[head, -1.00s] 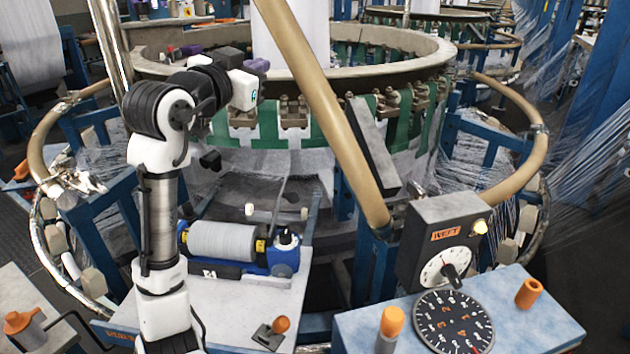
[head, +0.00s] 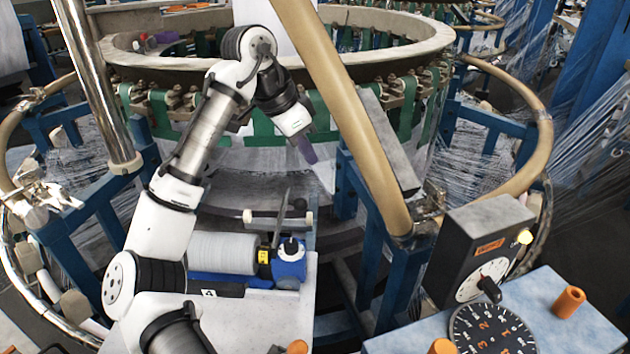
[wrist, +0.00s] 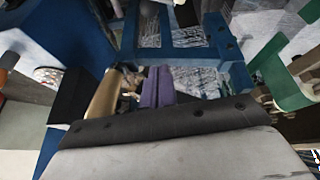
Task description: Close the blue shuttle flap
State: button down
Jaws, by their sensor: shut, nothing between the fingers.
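The blue shuttle (head: 290,270) rests on the pale table at lower centre in the head view, with a white ribbed spool (head: 225,252) along it. My gripper (head: 306,153) has purple fingers, shut and empty. It hangs above the shuttle and a little to its right, apart from it, pointing down. The fingers (wrist: 157,86) also show pressed together in the wrist view. I cannot make out the shuttle in the wrist view.
A thick tan pipe (head: 345,110) slants down close to the right of my gripper, with a grey slab (head: 391,150) beside it. The loom ring (head: 420,60) stands behind. A dial box (head: 480,250) stands at right. A short white-ended rod (head: 275,218) lies behind the spool.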

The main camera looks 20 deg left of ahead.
jog(key=p+x, duration=0.1)
jog(key=x, duration=0.9)
jog(key=shift+s+a+f+p, duration=0.15)
jog(key=shift+s+a+p, duration=0.5)
jog(key=shift+s+a, duration=0.85)
jog(key=shift+w, duration=0.1)
